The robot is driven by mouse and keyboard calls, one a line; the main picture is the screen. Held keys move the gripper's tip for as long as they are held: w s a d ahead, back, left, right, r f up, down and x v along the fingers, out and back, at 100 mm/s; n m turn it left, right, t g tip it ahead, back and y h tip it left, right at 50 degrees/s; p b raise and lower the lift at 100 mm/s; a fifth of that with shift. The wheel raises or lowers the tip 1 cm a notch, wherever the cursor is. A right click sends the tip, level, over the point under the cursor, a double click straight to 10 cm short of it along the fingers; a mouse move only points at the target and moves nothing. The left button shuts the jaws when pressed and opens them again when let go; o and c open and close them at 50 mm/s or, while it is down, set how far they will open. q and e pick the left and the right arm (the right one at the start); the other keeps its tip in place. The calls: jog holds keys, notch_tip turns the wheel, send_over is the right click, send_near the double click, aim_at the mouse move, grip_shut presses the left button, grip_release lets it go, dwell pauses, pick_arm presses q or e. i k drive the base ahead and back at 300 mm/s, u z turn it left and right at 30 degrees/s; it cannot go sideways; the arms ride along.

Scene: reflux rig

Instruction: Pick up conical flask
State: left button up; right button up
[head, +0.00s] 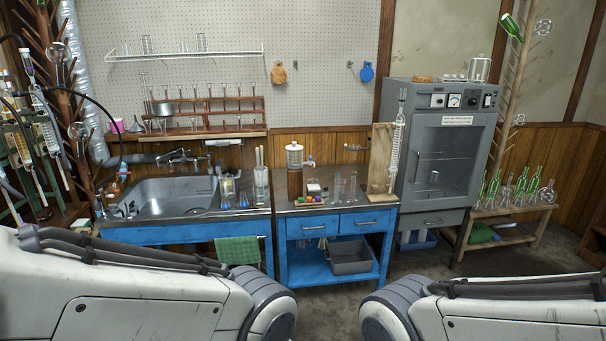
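Small clear glass vessels that look like conical flasks stand on the counter right of the sink; one (243,200) is at the front, and another (227,188) is just left of it with a bluish tint. They are too small to make out fully. Both my arms fill the bottom of the view at left and right. Neither gripper shows, so their distance from the flasks cannot be seen.
A steel sink (165,196) is left of the flasks. A blue table (335,246) holds a dispenser (295,168), cylinders and a condenser on a wooden board (381,150). A grey oven (443,150) stands right. Dark floor lies between my arms.

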aim_at(225, 206)
jog(key=i, duration=2.95)
jog(key=z, duration=1.45)
jog(key=i, duration=0.4)
jog(key=u, duration=3.1)
